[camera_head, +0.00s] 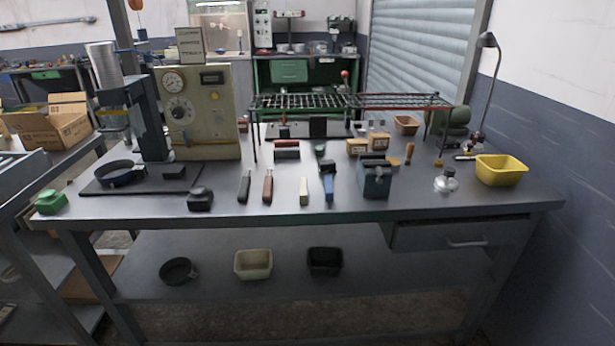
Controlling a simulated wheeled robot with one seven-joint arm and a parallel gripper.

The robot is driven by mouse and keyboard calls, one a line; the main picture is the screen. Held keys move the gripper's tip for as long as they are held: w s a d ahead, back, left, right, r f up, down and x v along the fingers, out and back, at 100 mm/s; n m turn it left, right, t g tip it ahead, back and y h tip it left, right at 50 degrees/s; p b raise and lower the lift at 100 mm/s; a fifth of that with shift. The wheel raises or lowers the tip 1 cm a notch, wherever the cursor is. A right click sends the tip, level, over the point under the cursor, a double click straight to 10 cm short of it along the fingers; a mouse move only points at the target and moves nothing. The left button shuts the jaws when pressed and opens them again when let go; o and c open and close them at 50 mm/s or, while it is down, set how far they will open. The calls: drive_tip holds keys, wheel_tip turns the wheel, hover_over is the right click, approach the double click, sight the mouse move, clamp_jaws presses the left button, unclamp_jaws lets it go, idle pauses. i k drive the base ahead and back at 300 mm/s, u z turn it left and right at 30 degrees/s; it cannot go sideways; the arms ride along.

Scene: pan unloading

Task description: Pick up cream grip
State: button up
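The cream grip (304,191) is a small pale upright-looking bar lying on the grey workbench (450,197), near the middle of its front part. A brown grip (268,189) and a black grip (244,187) lie to its left. A blue grip (328,189) lies close to its right, with a dark part at its far end. The cream grip appears apart from its neighbours and uncovered. My gripper is not in view.
A blue-grey box (376,182) stands right of the grips and a black block (200,199) to the left. A wire rack (300,101) spans the bench behind them. A yellow bin (500,170) stands at the right end. The lower shelf holds a cream bin (253,264) and a black bin (325,262).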

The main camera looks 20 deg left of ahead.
sight(302, 183)
drive_tip(key=u, duration=0.2)
drive_tip(key=i, duration=0.9)
drive_tip(key=u, duration=0.05)
